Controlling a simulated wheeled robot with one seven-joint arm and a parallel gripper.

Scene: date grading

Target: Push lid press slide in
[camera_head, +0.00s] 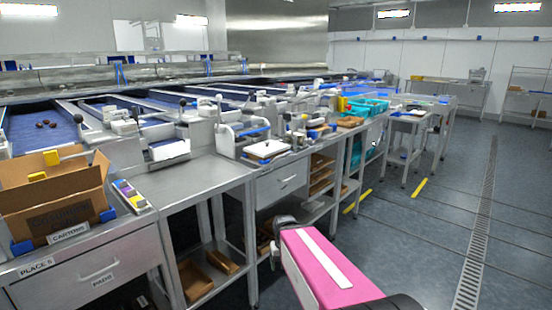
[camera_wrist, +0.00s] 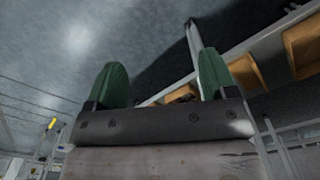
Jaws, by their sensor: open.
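A bench device with a grey frame and a white tray-like part (camera_head: 267,150) stands on the steel bench in the head view. It may be the lid press, but I cannot tell for sure, and I cannot tell how its slide stands. A similar device with a white plate (camera_head: 168,149) stands further left. In the wrist view my gripper (camera_wrist: 162,80) shows two green fingers, apart, with nothing between them. In the head view my pink arm reaches low in front of the bench, below its top.
An open cardboard carton (camera_head: 60,215) stands on the bench at the left. Brown boxes (camera_head: 196,280) lie on the lower shelves, and brown bins (camera_wrist: 303,45) show near my gripper in the wrist view. The floor (camera_head: 430,240) at the right is clear.

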